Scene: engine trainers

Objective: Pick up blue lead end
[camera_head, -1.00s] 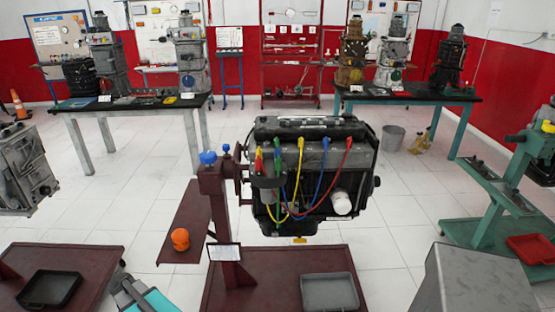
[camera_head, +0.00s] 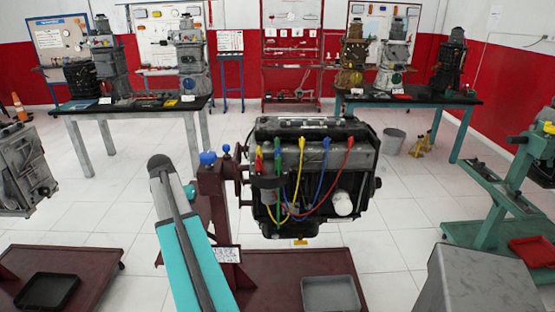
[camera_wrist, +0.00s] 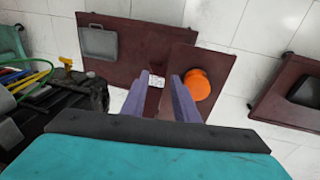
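The blue lead (camera_head: 323,170) hangs on the front of the dark engine (camera_head: 355,165) in the head view. Its upper end, a blue boot (camera_head: 326,144), is at the engine's top edge, between yellow and red boots. Its lower part runs left among the other leads, where its other end is hard to make out. My gripper (camera_wrist: 160,76) is open and empty, with two purple fingers apart, to the right of the engine in that view. The gripper itself is not clear in the head view.
The engine hangs on a maroon stand (camera_head: 213,190) with a grey tray (camera_head: 330,293) on its base. An orange object (camera_wrist: 196,84) lies on a maroon shelf beyond my fingers. A grey cabinet (camera_head: 475,280) stands at front right. White floor is clear behind the engine.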

